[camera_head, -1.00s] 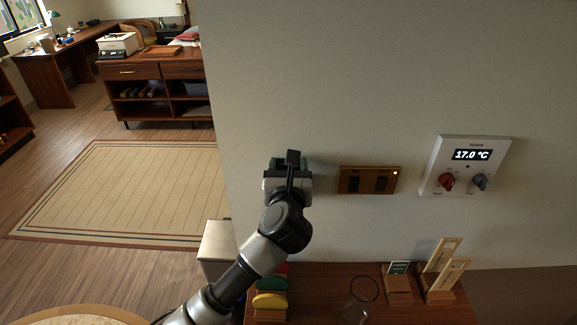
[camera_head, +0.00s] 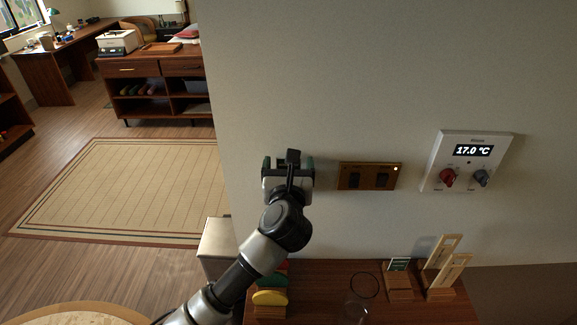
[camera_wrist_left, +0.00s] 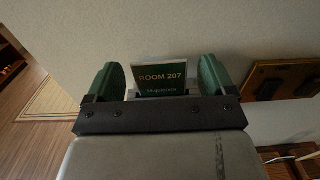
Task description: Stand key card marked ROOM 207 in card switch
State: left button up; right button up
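The green key card (camera_wrist_left: 162,75) marked ROOM 207 stands upright in the left wrist view, between the two green fingers of my left gripper (camera_wrist_left: 161,82). A narrow gap shows on each side of the card, so the fingers are open around it. A pale edge (camera_wrist_left: 133,94) shows low beside the card, seemingly the card switch against the wall. The gripper body hides the card's lower end, so how deep it sits is unclear. In the head view my left gripper (camera_head: 288,162) is up at the wall and hides card and switch. My right gripper is not in view.
A brown switch plate (camera_head: 370,176) is on the wall just right of my gripper, with a white thermostat (camera_head: 467,162) further right. Below, a wooden shelf (camera_head: 325,285) carries a small card stand (camera_head: 399,283), a wooden rack (camera_head: 440,280) and coloured discs (camera_head: 271,298).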

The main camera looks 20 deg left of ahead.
pick_arm(q)
jog(key=b+v, duration=0.3)
jog(key=v, duration=0.7)
jog(key=shift+s+b, duration=0.35)
jog(key=shift+s, duration=0.05)
